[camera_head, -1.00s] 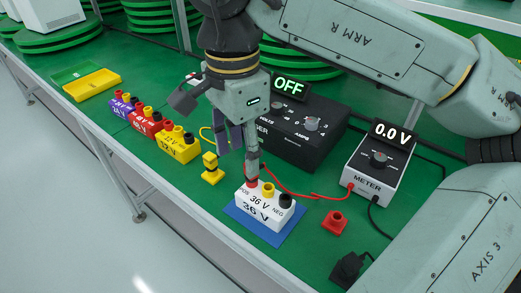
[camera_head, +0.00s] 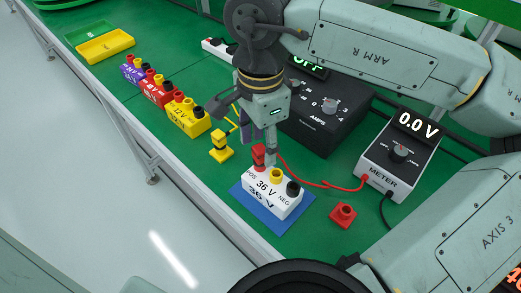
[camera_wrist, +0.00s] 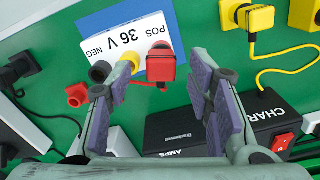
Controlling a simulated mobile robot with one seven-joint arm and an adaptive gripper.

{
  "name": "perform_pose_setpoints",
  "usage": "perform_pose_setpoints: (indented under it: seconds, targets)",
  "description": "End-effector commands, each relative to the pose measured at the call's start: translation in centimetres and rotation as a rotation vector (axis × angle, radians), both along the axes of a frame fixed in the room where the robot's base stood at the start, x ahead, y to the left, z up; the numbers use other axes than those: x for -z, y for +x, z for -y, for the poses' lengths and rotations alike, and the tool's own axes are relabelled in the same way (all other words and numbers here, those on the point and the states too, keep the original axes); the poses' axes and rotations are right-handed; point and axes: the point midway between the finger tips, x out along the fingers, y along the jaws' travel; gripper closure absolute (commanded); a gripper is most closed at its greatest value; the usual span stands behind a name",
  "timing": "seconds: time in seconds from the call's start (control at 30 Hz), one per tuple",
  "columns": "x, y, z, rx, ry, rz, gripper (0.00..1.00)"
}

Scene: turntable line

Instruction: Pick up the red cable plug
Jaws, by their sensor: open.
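The red cable plug (camera_head: 259,156) stands upright on the POS end of the white 36 V block (camera_head: 285,201), with a red cable running from it to the meter. In the wrist view the plug (camera_wrist: 161,65) shows just beyond the gap between my fingers. My gripper (camera_head: 269,147) is open and empty, close behind and slightly right of the plug. In the wrist view its two purple-padded fingers (camera_wrist: 152,85) are spread apart. Whether a finger touches the plug cannot be told. The block's yellow and black sockets are uncovered.
The block sits on a blue mat (camera_head: 247,207). A loose red piece (camera_head: 343,214) lies to its right, before the meter (camera_head: 400,160). The black charger (camera_head: 322,130) stands behind. A yellow plug (camera_head: 220,147) and a yellow 12 V block (camera_head: 186,120) are to the left.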

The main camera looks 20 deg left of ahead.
Motion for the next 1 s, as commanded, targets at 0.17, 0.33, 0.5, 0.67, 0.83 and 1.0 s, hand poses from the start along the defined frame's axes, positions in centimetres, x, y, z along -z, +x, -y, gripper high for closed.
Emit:
perform_pose_setpoints:
  seconds: [0.17, 0.33, 0.5, 0.67, 0.83, 1.0]
  targets:
    - [2.1, 0.0, -0.1, 0.0, 0.001, -0.001, 0.53]
    - [2.5, 0.0, -0.1, 0.001, 0.001, 0.001, 0.53]
    - [2.5, 0.0, -0.1, 0.0, 0.001, 0.001, 0.57]
    - [2.5, 0.0, -0.1, 0.0, 0.001, 0.001, 0.68]
    - [2.5, 0.0, -0.1, 0.0, 0.001, 0.001, 0.79]
    - [2.5, 0.0, -0.1, 0.0, 0.001, 0.001, 0.9]
